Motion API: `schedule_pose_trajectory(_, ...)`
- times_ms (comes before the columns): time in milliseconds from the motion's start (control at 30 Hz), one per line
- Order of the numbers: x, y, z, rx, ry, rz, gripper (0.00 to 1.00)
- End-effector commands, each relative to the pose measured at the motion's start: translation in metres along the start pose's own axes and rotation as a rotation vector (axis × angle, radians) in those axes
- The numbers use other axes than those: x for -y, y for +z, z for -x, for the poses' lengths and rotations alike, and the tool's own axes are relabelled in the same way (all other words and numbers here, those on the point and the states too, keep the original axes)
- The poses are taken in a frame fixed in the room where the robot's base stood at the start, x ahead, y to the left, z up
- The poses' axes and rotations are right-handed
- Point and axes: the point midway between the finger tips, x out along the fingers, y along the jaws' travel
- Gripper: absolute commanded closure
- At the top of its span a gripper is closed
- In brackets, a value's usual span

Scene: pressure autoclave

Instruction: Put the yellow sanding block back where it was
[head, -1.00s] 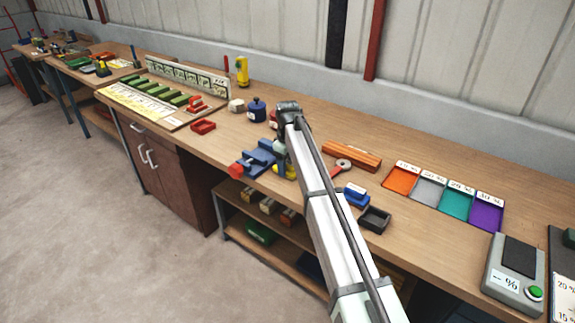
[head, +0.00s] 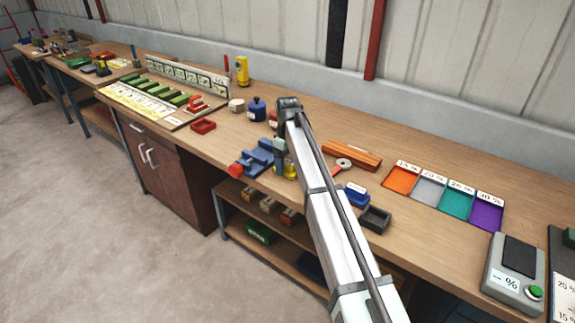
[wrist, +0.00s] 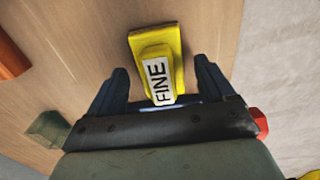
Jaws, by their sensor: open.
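The yellow sanding block (wrist: 172,45) carries a white label reading FINE and lies on the wooden bench top in the wrist view. My gripper (wrist: 162,86) is open, with one dark finger on each side of the block's near end and gaps between the fingers and block. The block's near end is partly hidden by the gripper body. In the head view, a small yellow patch (head: 291,170) shows beside my arm, near the bench's front edge; my arm hides much there.
A blue vise (head: 258,157) with a red end stands left of my gripper. An orange-brown block (head: 352,155), a red round-headed item (head: 342,165), a blue block (head: 357,197) and a dark tray (head: 375,219) lie to the right. Coloured trays (head: 428,188) stand farther right.

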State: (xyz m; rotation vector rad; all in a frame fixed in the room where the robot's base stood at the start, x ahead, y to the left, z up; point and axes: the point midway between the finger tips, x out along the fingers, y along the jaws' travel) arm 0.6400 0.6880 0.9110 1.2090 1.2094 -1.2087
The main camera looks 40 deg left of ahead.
Motion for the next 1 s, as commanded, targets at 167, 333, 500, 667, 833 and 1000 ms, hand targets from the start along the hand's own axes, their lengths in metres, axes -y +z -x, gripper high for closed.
schedule_pose_trajectory(167, -0.001, -0.001, 0.032, -0.002, 0.001, 0.000, 0.18)
schedule_pose_trajectory(333, -0.001, -0.001, 0.064, -0.001, 0.001, 0.000, 0.18)
schedule_pose_trajectory(500, -0.001, -0.001, 0.090, -0.001, 0.001, 0.000, 0.18)
schedule_pose_trajectory(667, 0.000, 0.000, 0.104, 0.000, 0.000, 0.000, 0.18)
schedule_pose_trajectory(833, 0.000, 0.000, 0.109, 0.000, 0.000, 0.000, 0.18)
schedule_pose_trajectory(1000, 0.000, 0.000, 0.110, 0.000, 0.000, 0.000, 0.18)
